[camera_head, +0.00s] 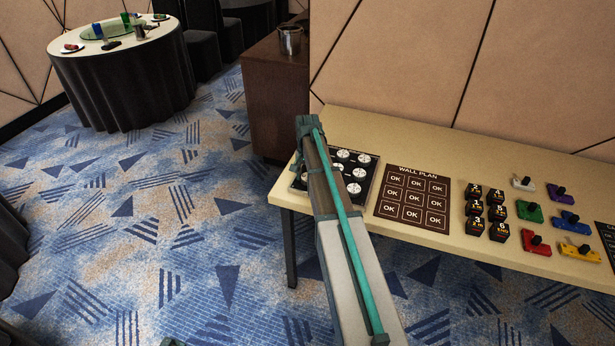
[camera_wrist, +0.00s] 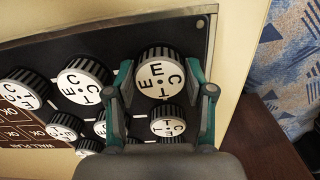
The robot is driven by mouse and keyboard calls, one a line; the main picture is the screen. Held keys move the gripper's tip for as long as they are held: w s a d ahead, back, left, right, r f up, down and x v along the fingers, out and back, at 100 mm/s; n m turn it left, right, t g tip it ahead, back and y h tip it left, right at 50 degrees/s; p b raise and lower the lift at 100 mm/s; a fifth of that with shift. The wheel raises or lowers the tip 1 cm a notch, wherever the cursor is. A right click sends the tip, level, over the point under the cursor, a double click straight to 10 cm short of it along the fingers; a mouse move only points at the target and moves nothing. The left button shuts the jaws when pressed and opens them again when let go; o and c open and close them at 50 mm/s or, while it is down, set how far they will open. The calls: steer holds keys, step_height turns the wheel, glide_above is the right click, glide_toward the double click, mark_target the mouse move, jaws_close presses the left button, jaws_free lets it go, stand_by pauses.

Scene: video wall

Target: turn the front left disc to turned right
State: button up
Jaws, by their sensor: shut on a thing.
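The front left disc (camera_wrist: 158,84) is a round knob with a ribbed dark rim and a white face with black letters. It sits at the corner of the dark disc panel (camera_wrist: 203,50), nearest the table's front and left edges. My gripper (camera_wrist: 160,74) is shut on this disc, with one teal and dark finger against each side of its rim. The letters on its face show at a turned angle. Other lettered discs (camera_wrist: 83,80) sit beside and behind it. In the head view my arm covers part of the panel (camera_head: 372,163), and the gripped disc is hard to make out.
The wall plan board (camera_head: 413,197) with OK squares lies right of the panel. Black cubes (camera_head: 475,210) and coloured switch blocks (camera_head: 530,210) stand further right on the table (camera_head: 430,140). A brown cabinet (camera_head: 275,90) with a metal bucket (camera_head: 290,40) stands behind left.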

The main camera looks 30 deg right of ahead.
mark_target(307, 177)
steer(key=shift+w+m, duration=0.1)
steer(key=shift+m, duration=0.3)
steer(key=o, duration=1.2)
steer(key=shift+c, duration=0.2)
step_height(307, 177, up, 12)
